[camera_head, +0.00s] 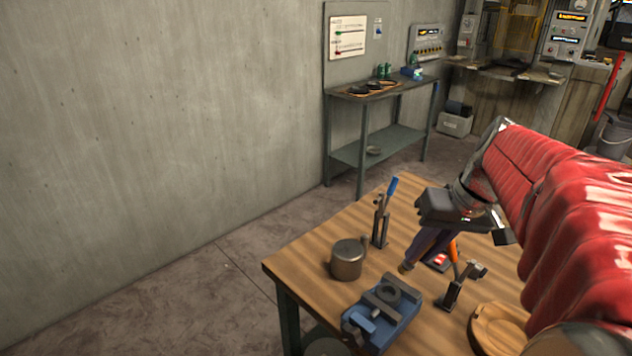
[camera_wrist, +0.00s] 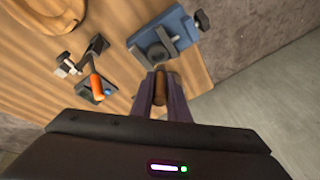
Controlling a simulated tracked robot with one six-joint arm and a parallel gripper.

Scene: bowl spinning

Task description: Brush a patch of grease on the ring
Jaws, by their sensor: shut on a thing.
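My gripper (camera_head: 416,258) is over the wooden table, its dark purple fingers pointing down. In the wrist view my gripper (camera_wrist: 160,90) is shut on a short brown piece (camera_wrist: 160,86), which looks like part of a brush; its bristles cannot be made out. A brown tip (camera_head: 405,267) shows below the fingers in the head view. A blue vise (camera_head: 372,322) stands at the table's front, left of and below my gripper in the picture. The vise also shows beyond the fingertips in the wrist view (camera_wrist: 181,32).
A metal pot (camera_head: 347,262) stands near the table's left edge. A blue-handled upright clamp (camera_head: 381,220) stands behind it. An orange-handled clamp (camera_head: 453,290) and a round wooden piece (camera_head: 492,325) are to the right. A side bench (camera_head: 345,97) stands by the wall.

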